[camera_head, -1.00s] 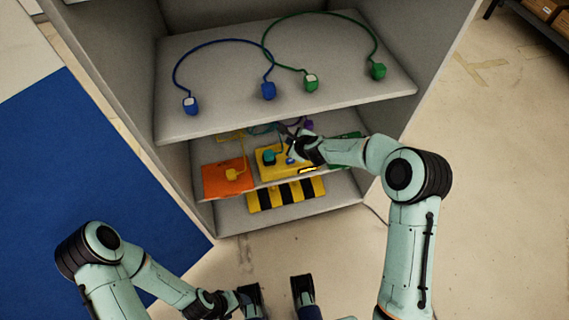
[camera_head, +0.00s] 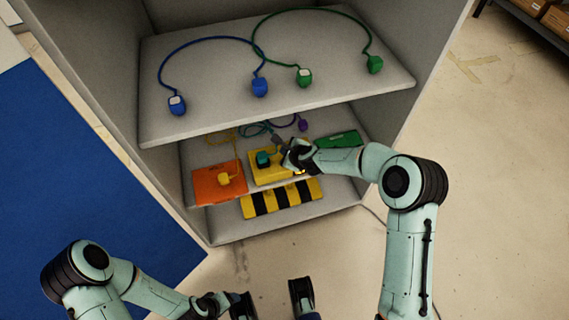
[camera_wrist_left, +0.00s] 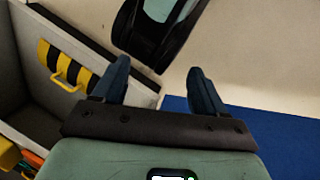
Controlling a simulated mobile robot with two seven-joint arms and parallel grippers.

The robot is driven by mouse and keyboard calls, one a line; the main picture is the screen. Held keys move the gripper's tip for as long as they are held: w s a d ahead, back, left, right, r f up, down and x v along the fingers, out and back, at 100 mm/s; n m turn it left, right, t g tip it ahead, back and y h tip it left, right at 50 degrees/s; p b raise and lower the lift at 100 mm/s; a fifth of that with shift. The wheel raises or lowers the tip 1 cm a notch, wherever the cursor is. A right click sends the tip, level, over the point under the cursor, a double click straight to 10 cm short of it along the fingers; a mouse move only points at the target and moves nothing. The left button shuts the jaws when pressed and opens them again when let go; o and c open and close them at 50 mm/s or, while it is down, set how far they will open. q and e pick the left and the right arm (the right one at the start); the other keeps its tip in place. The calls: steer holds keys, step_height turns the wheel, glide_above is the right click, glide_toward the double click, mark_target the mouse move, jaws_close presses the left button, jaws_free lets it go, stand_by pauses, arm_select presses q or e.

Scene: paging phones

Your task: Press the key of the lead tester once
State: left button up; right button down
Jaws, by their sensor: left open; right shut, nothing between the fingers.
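The yellow box (camera_head: 262,176), which I take to be the lead tester, lies on the middle shelf. A teal plug (camera_head: 263,158) is on it. My right gripper (camera_head: 281,147) is shut and empty over the box's right part, pointing into the cabinet. It covers that part, so I cannot see the key or tell whether the fingers touch it. My left gripper (camera_wrist_left: 155,90) is open and empty in the left wrist view, away from the box.
An orange box (camera_head: 218,186) with a yellow plug (camera_head: 224,179) is left of the yellow box, a green box (camera_head: 338,140) right. The upper shelf (camera_head: 210,65) overhangs, holding corded blue and green plugs. A striped block (camera_head: 282,198) is below.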

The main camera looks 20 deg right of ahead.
arm_select(q)
steer(key=w+a+f+t+b, duration=0.1)
steer(key=w+a+f+b, duration=0.1)
steer(key=w+f, duration=0.1)
steer(key=shift+w+a+f+y+b, duration=0.2)
steer(key=shift+w+y+b, duration=0.15)
steer(key=shift+w, duration=0.55)
arm_select(e)
steer(key=shift+f, duration=1.7)
arm_select(q)
steer(key=shift+f, duration=0.1)
arm_select(e)
steer(key=shift+f, duration=0.1)
arm_select(q)
steer(key=shift+f+b, duration=0.4)
steer(key=shift+f, duration=0.05)
arm_select(e)
steer(key=shift+f, duration=0.35)
arm_select(q)
steer(key=shift+f+b, duration=0.45)
steer(key=shift+f, duration=0.05)
arm_select(e)
steer(key=shift+f, duration=0.45)
arm_select(q)
steer(key=shift+r+p, duration=0.75)
steer(key=shift+r, duration=0.15)
arm_select(e)
steer(key=shift+r, duration=0.9)
